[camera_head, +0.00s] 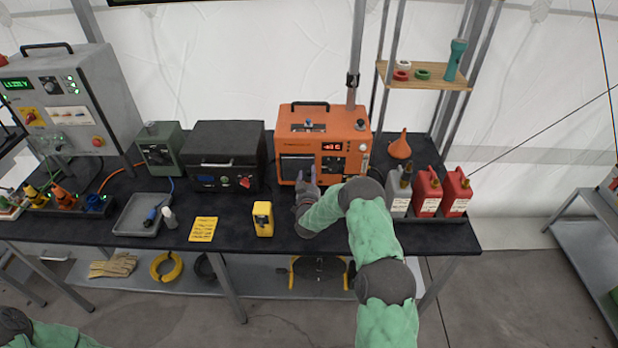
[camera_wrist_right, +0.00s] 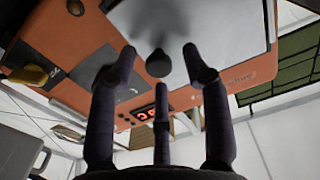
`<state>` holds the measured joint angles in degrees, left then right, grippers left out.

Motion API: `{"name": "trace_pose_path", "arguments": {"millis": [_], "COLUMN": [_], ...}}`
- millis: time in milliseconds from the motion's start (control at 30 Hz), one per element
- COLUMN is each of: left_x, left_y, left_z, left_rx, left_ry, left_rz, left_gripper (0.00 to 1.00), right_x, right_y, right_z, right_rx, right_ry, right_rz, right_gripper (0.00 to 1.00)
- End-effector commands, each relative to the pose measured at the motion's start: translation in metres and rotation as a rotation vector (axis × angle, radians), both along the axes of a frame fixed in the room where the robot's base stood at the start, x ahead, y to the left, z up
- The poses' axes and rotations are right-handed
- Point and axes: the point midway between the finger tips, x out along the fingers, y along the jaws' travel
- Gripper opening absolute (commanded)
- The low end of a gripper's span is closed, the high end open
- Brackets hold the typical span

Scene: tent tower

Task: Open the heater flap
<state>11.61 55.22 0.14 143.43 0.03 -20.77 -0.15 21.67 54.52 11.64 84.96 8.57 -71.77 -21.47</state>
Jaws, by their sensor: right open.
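The orange heater (camera_head: 340,126) stands at the back of the dark table, with a red-lit display and a handle on top. A dark grey panel, which looks like its flap (camera_head: 290,165), covers the lower left of its front and looks shut. In the right wrist view the smooth grey panel (camera_wrist_right: 205,45) fills the top, with a dark round knob (camera_wrist_right: 158,64) on it. My right gripper (camera_head: 307,176) is just in front of the panel, its fingers spread on either side of the knob; no contact shows. My left gripper is out of view.
Grey and red canisters (camera_head: 428,192) stand on a tray right of my right arm. A black case (camera_head: 222,152) stands left of the heater. An orange funnel (camera_head: 400,147) is behind the canisters.

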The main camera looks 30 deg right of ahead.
Motion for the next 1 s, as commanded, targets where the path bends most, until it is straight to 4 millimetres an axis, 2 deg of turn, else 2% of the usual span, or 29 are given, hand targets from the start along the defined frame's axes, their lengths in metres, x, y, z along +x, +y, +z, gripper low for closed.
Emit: {"name": "trace_pose_path", "arguments": {"millis": [67, 100, 200, 267, 633, 1000], "left_x": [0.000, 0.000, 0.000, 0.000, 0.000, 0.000], "left_y": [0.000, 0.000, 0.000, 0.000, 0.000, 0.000], "left_z": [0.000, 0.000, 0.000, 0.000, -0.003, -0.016], "left_rx": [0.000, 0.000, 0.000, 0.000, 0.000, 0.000], "left_ry": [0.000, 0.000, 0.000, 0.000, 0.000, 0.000], "left_rz": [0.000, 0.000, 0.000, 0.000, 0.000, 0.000], "left_gripper": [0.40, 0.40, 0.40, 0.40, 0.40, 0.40], "right_x": [0.000, 0.000, 0.000, 0.000, 0.000, -0.011], "right_y": [0.000, 0.000, 0.000, 0.000, 0.005, 0.024], "right_z": [0.000, 0.000, 0.000, 0.000, 0.001, 0.003], "right_rx": [0.000, 0.000, 0.001, 0.000, -0.002, -0.003], "right_ry": [0.000, 0.000, 0.001, 0.000, -0.005, -0.011], "right_rz": [0.000, 0.000, 0.000, 0.000, -0.027, -0.226], "right_gripper": [0.48, 0.43, 0.15, 0.00, 0.00, 0.00]}}
